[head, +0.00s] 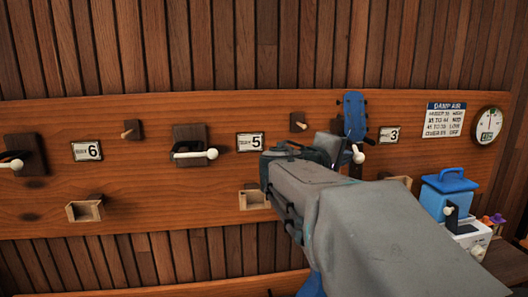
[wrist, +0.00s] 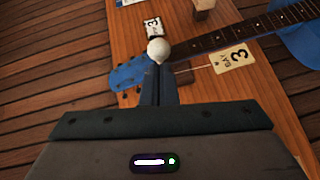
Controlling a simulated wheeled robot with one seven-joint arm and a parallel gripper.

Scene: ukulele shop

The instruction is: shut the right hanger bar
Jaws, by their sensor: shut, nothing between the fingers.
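The right hanger bar ends in a white ball (head: 358,157), in front of a blue ukulele headstock (head: 353,110) on the wooden rail. The ball also shows in the wrist view (wrist: 158,50), just beyond my fingertips. My gripper (wrist: 157,70) is shut and empty, its fingers pointing at the ball. I cannot tell whether they touch it. The ukulele's neck (wrist: 215,38) runs to the right behind the bar. In the head view my grey arm hides most of the ukulele, and the bar's own arm is largely hidden. I cannot tell the bar's exact angle.
The rail (head: 140,180) carries other hangers with white tips (head: 212,154) to the left, number cards (head: 250,142) and small wooden boxes (head: 85,210). A blue-lidded container (head: 447,190) stands at the right, below a sign (head: 445,119) and a round gauge (head: 488,122).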

